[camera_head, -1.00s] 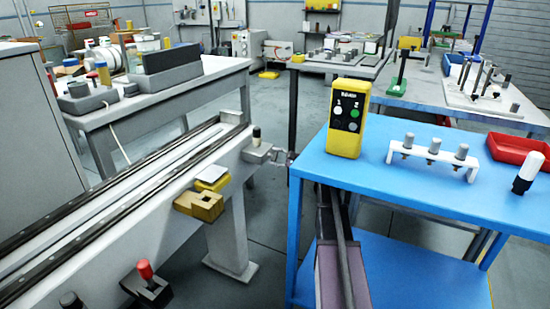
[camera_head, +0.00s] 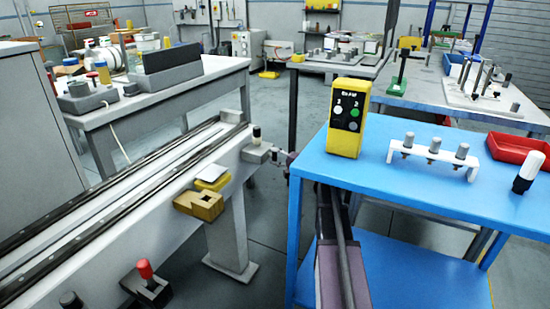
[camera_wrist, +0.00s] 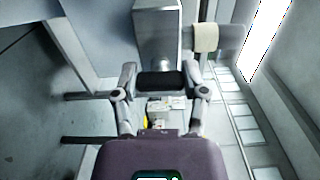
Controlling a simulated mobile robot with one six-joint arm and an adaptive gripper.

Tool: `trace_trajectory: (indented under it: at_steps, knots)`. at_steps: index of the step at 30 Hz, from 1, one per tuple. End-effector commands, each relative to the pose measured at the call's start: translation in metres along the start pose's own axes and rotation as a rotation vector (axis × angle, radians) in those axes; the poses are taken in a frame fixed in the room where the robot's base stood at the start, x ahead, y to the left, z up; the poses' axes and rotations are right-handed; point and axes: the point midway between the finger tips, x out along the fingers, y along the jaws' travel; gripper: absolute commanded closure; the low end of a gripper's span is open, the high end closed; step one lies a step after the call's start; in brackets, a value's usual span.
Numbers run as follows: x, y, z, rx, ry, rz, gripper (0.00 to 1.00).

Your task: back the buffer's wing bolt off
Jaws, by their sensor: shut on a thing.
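The buffer is a grey block (camera_head: 257,153) at the near side of the long rail's far end. In the wrist view the block (camera_wrist: 157,22) is at top centre, with a short light shank below it. The wing bolt's dark, flat head (camera_wrist: 160,81) is at the end of this shank. My gripper (camera_wrist: 160,78) has one finger on each side of the dark head and is shut on it.
The blue table (camera_head: 420,190) stands close on the right, bearing a yellow control box (camera_head: 348,118) and a white rack (camera_head: 432,154). A yellow notched block (camera_head: 199,204) and a red-knobbed clamp (camera_head: 146,272) sit along the rail's near side.

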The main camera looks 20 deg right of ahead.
Motion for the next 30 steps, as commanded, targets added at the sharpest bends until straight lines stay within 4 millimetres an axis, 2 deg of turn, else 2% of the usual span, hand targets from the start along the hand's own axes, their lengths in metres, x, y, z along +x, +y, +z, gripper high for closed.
trace_trajectory:
  at_steps: [12,13,15,16,30]
  knots:
    - [-0.0001,0.0008,0.0026,-0.008,-0.005,0.003,0.91]
    - [-0.0001,0.0008,0.0026,-0.008,-0.005,0.003,0.34]
    - [-0.0002,0.0007,0.0024,-0.008,-0.005,0.002,0.14]
    - [-0.0002,0.0007,0.0022,-0.008,-0.004,0.002,0.09]
    - [-0.0016,0.0002,0.0005,-0.007,-0.001,0.001,0.09]
